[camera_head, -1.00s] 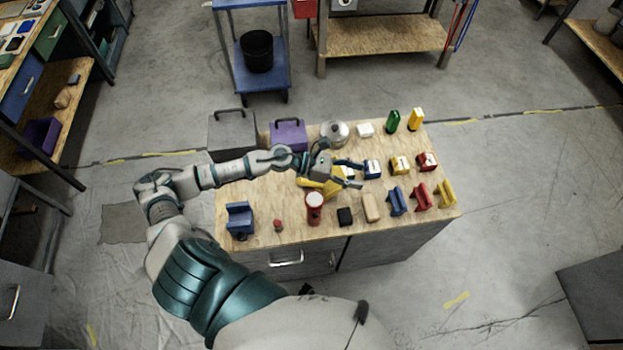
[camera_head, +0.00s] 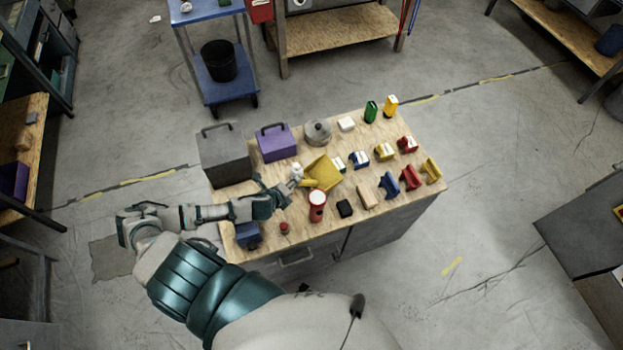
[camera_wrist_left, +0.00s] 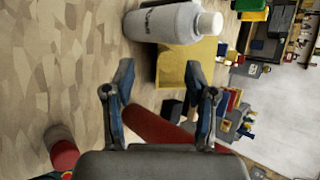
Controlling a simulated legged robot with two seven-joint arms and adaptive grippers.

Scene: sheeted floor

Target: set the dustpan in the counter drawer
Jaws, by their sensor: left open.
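The yellow dustpan (camera_head: 323,173) lies on the wooden counter top, with its short handle (camera_head: 307,183) toward my left gripper. My left gripper (camera_head: 287,188) is open and empty, just left of the dustpan and apart from it. In the wrist view the open fingers (camera_wrist_left: 160,75) face the yellow dustpan (camera_wrist_left: 185,62), partly hidden behind a white bottle (camera_wrist_left: 172,22). The counter drawer (camera_head: 272,267) is in the counter's front face, with a bar handle (camera_head: 297,259), and looks shut. My right gripper is not in view.
A red can (camera_head: 317,204) stands close to the dustpan's front; the white bottle (camera_head: 296,171) stands behind my gripper. A blue object (camera_head: 247,234) and a small red one (camera_head: 284,228) sit near the front left edge. Several coloured items fill the right side.

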